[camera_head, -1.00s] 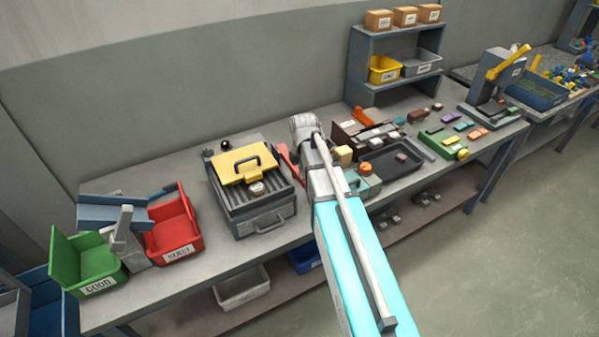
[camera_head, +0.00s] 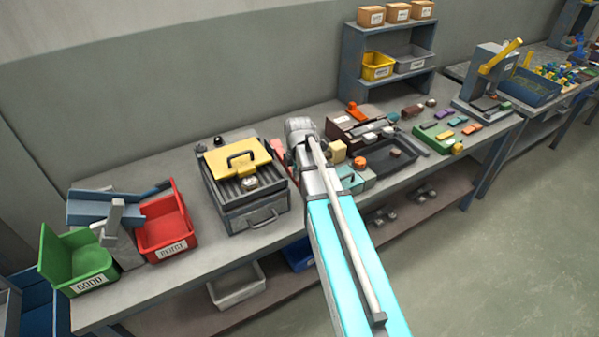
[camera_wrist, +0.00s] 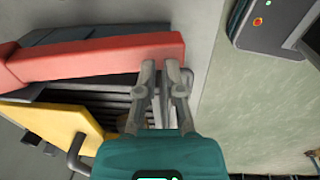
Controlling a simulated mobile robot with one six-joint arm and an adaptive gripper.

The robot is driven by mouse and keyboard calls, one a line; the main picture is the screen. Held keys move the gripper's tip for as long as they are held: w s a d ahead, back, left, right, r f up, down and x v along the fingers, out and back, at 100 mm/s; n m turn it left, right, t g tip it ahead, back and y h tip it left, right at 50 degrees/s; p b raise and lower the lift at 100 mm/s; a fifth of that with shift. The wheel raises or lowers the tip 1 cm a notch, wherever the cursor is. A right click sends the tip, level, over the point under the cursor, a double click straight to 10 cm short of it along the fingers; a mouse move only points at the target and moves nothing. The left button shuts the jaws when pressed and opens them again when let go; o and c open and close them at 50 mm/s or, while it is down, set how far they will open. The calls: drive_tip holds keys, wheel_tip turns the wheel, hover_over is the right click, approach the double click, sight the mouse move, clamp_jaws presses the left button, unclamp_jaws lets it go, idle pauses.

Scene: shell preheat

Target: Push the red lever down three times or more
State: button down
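The red lever (camera_wrist: 95,58) is a long red bar crossing the upper left of the wrist view. In the head view the lever (camera_head: 282,150) shows only partly, beside the right side of the grey ribbed heater box (camera_head: 255,221), with my arm hiding the rest.
A red reject bin (camera_head: 166,236) and a green good bin (camera_head: 84,280) stand left of the heater. A dark tray (camera_head: 388,161) and small coloured parts lie right of my arm. A grey shelf (camera_head: 347,65) stands behind. A panel with a red button (camera_wrist: 257,21) shows at upper right.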

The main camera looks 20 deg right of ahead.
drive_tip(key=shift+s, duration=0.2)
drive_tip(key=shift+d+r+p, duration=0.1)
drive_tip(key=shift+r+p, duration=0.6)
drive_tip(key=shift+p, duration=0.3)
wheel_tip(320, 180, up, 12)
drive_tip(key=s+p, duration=0.2)
drive_tip(key=p, duration=1)
drive_tip(key=shift+r, duration=0.2)
drive_tip(key=shift+d, duration=0.2)
